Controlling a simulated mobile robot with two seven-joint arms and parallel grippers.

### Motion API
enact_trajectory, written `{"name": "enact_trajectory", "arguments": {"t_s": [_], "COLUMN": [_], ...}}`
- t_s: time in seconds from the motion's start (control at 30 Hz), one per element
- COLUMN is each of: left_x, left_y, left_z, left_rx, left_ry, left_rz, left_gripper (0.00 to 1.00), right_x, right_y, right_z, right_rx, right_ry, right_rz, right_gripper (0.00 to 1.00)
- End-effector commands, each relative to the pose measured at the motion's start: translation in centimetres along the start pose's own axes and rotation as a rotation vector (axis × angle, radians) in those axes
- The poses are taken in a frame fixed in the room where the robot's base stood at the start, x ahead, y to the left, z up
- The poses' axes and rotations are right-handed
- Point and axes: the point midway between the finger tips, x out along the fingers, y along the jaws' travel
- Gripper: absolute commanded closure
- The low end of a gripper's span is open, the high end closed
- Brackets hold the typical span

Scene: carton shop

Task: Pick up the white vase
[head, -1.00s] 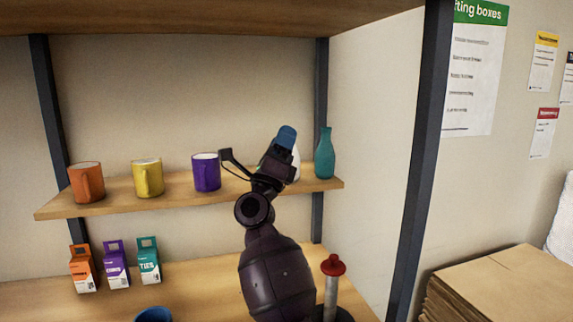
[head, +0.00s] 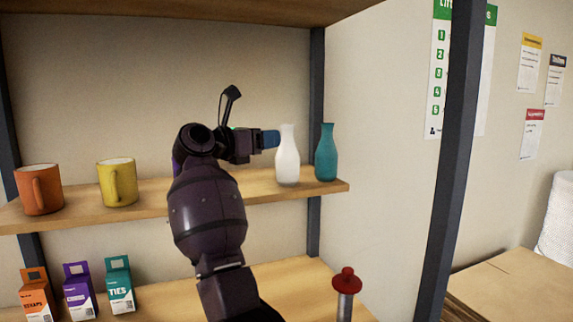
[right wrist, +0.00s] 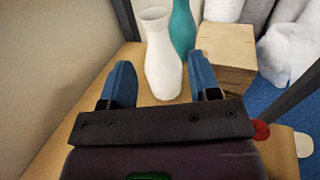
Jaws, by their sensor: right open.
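The white vase (head: 287,156) stands upright on the upper wooden shelf, left of a teal vase (head: 326,153). My right gripper (head: 270,139) is just left of the white vase in the head view, level with its upper body. In the right wrist view my right gripper (right wrist: 163,84) is open, with its blue fingertips on either side of the white vase (right wrist: 162,62). The vase is between or just beyond the fingertips, and I see no contact. The teal vase (right wrist: 184,28) is behind it there. My left gripper is not in view.
The shelf board (head: 262,188) also holds an orange mug (head: 40,190) and a yellow mug (head: 118,183). My right arm hides the shelf's middle. Small boxes (head: 78,292) and a red-topped post (head: 347,290) stand below. A dark upright (head: 455,160) is at right.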

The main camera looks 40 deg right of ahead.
Motion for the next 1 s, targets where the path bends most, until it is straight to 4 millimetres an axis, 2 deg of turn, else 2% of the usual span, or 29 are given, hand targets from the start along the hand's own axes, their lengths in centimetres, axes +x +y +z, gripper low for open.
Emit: {"name": "enact_trajectory", "arguments": {"t_s": [0.1,0.33,0.6,0.73,0.97,1.0], "left_x": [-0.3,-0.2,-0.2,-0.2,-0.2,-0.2], "left_y": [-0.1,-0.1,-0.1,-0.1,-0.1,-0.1], "left_z": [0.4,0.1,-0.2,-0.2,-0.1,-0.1], "left_rx": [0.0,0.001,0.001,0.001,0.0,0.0], "left_ry": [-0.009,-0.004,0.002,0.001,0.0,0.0], "left_rz": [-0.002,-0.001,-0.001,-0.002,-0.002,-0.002], "left_gripper": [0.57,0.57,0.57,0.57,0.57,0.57], "right_x": [1.8,3.7,7.2,7.9,8.0,8.0], "right_y": [0.0,-0.1,-0.2,-0.2,-0.2,-0.2], "right_z": [0.1,0.0,-0.1,-0.2,-0.2,-0.2], "right_rx": [-0.001,-0.001,-0.003,-0.002,-0.002,-0.002], "right_ry": [-0.002,-0.002,-0.004,-0.003,-0.002,-0.002], "right_rz": [-0.002,-0.002,-0.001,0.0,0.001,0.001], "right_gripper": [0.44,0.44,0.44,0.44,0.44,0.5]}}
